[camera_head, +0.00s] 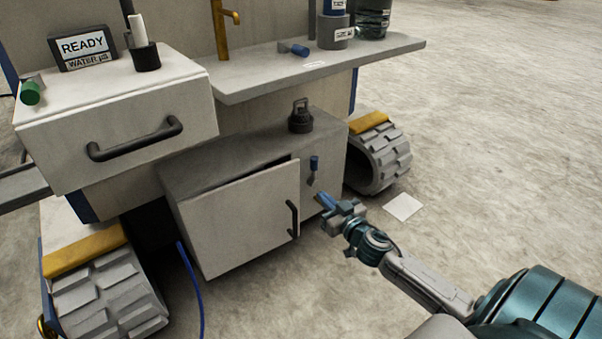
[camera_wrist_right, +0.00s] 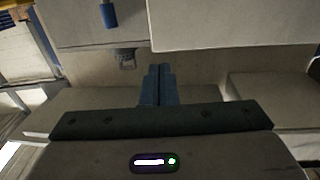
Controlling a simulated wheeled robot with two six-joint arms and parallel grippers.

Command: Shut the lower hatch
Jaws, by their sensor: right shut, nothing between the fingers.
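The lower hatch (camera_head: 240,222) is a pale door on the front of the low cabinet under the machine, with a dark vertical handle (camera_head: 291,218) near its right edge. A dark gap along its top edge shows it standing slightly ajar. My right gripper (camera_head: 322,199) is to the right of the handle, apart from it, near the cabinet's right front. Its blue fingers (camera_wrist_right: 157,82) are shut and empty in the right wrist view. A pale panel (camera_wrist_right: 230,22), perhaps the hatch, fills the upper right there. My left gripper is not in view.
A small blue-topped latch (camera_head: 314,168) sits on the cabinet front right of the hatch. A dark weight-like object (camera_head: 300,117) stands on the cabinet top. A closed-looking drawer (camera_head: 120,135) and a shelf (camera_head: 310,68) overhang.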

